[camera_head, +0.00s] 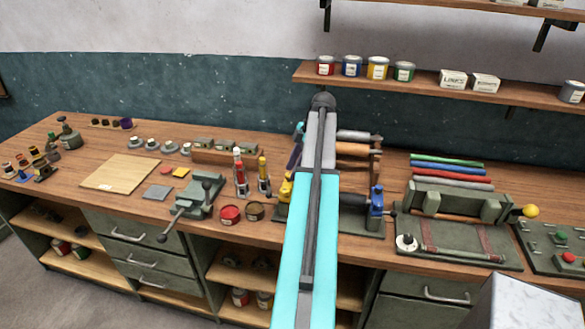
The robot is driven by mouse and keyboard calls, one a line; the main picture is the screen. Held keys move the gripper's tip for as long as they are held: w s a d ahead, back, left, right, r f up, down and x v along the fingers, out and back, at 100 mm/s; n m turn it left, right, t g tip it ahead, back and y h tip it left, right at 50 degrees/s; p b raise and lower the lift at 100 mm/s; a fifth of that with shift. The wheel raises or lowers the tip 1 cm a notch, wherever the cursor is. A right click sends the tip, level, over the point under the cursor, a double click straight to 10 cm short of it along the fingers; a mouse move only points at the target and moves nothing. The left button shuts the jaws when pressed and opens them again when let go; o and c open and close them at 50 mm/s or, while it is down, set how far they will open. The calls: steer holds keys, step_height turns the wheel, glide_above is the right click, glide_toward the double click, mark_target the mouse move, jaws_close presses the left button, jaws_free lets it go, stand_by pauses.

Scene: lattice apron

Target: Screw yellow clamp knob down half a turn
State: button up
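Several yellow parts show, and I cannot tell for sure which is the clamp knob. A yellow clamp-like part (286,189) stands on the bench just left of my arm, partly hidden by it. A similar blue clamp-like part (377,199) stands to the right of my arm. A slim upright yellow piece (262,171) stands next to a red one (239,168). A round yellow knob (531,211) sticks out at the right end of a green-grey press-like fixture (458,204). My arm crosses the middle of the view. My gripper's fingers do not show.
A green-grey vise (198,200) sits at the bench's front edge, with a red tin (230,215) and a brown tin (255,211) beside it. Coloured rolls (447,172) lie behind the fixture. A wall shelf (430,86) holds tins and boxes. A board (120,172) lies left.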

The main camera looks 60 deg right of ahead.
steer(key=shift+w+a+f, duration=0.15)
steer(key=shift+f, duration=0.3)
jaws_close()
